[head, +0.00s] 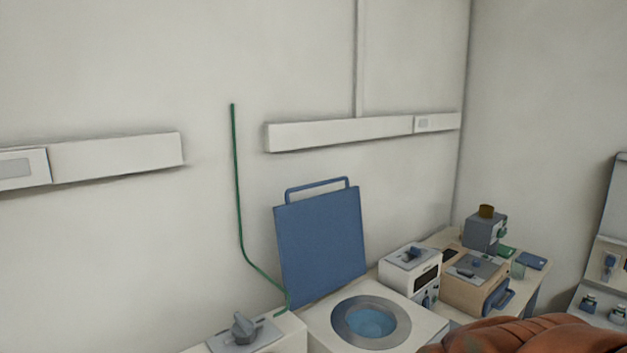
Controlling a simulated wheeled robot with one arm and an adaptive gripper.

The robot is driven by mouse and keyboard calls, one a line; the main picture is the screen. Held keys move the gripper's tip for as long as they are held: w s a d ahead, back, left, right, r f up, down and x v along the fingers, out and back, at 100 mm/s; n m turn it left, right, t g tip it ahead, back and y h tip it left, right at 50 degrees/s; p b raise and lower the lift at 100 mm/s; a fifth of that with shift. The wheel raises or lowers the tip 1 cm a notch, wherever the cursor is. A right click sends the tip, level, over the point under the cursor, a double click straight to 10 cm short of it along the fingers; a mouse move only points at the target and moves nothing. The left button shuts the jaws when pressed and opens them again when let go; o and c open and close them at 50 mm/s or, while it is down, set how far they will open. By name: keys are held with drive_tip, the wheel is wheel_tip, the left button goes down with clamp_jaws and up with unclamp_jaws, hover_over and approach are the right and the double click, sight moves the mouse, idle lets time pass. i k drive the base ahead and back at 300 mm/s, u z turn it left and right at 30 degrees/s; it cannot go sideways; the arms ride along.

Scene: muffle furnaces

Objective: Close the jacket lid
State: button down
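A blue jacket lid (321,245) stands open, nearly upright, at the back of a white box-shaped unit (318,326). A blue loop handle (316,185) runs along its top edge. The top of the unit has a grey ring (345,327) around a round blue opening (371,323), which is uncovered. My gripper is not in view, so its state does not show.
A white box with a grey knob (243,328) stands left of the unit. A white control box (410,268) and a tan box (474,285) stand to the right. A green tube (237,190) runs down the wall. An orange-brown object (530,335) blocks the lower right.

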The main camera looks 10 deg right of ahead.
sight(321, 248)
drive_tip(key=z, duration=1.6)
drive_tip(key=i, duration=0.8)
drive_tip(key=u, duration=3.25)
